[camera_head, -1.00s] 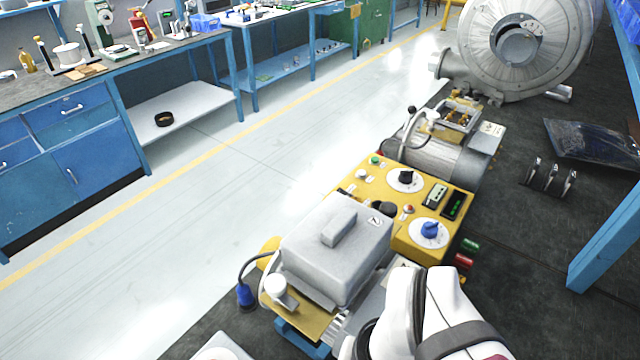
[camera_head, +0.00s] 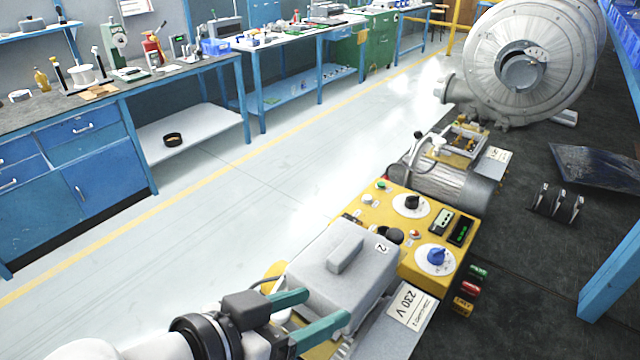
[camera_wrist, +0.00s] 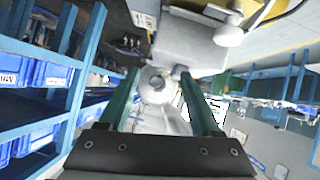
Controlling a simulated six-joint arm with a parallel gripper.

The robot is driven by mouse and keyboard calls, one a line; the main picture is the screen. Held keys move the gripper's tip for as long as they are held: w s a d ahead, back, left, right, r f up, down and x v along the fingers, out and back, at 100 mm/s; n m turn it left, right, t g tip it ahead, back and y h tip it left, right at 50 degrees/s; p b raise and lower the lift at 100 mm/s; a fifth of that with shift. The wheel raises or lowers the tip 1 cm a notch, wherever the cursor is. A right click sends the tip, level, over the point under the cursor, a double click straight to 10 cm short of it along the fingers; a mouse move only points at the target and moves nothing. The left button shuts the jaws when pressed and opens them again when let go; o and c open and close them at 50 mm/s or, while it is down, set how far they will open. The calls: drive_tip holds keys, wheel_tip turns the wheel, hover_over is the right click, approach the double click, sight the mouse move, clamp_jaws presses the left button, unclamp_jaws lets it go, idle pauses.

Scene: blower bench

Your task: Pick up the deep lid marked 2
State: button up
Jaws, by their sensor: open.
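The deep lid marked 2 (camera_head: 338,270) is a grey box-shaped cover with a raised block handle (camera_head: 346,253) on top and a white "2" label at its far right corner. It sits on the near end of the yellow-panelled unit. My gripper (camera_head: 326,307) has teal fingers, spread apart with nothing between them. It is at the lid's near left side and its fingers hide part of the lid's lower edge. In the wrist view my gripper (camera_wrist: 157,73) is open, and a grey box-like body that appears to be the lid (camera_wrist: 190,45) lies beyond the tips.
The yellow control panel (camera_head: 400,228) with knobs adjoins the lid. A motor (camera_head: 445,180) and large blower (camera_head: 520,60) stand behind. Three upright discs (camera_head: 556,203) and a blue post (camera_head: 612,270) are at right.

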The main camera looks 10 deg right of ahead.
sight(342, 251)
drive_tip(key=a+r+m+t, duration=0.1)
drive_tip(key=a+r+t, duration=0.1)
drive_tip(key=a+t, duration=0.15)
drive_tip(key=shift+g, duration=0.45)
drive_tip(key=x, duration=1)
drive_tip(key=r+x, duration=0.1)
drive_tip(key=x, duration=0.5)
drive_tip(key=shift+w+a, duration=0.15)
drive_tip(key=shift+w, duration=0.15)
clamp_jaws()
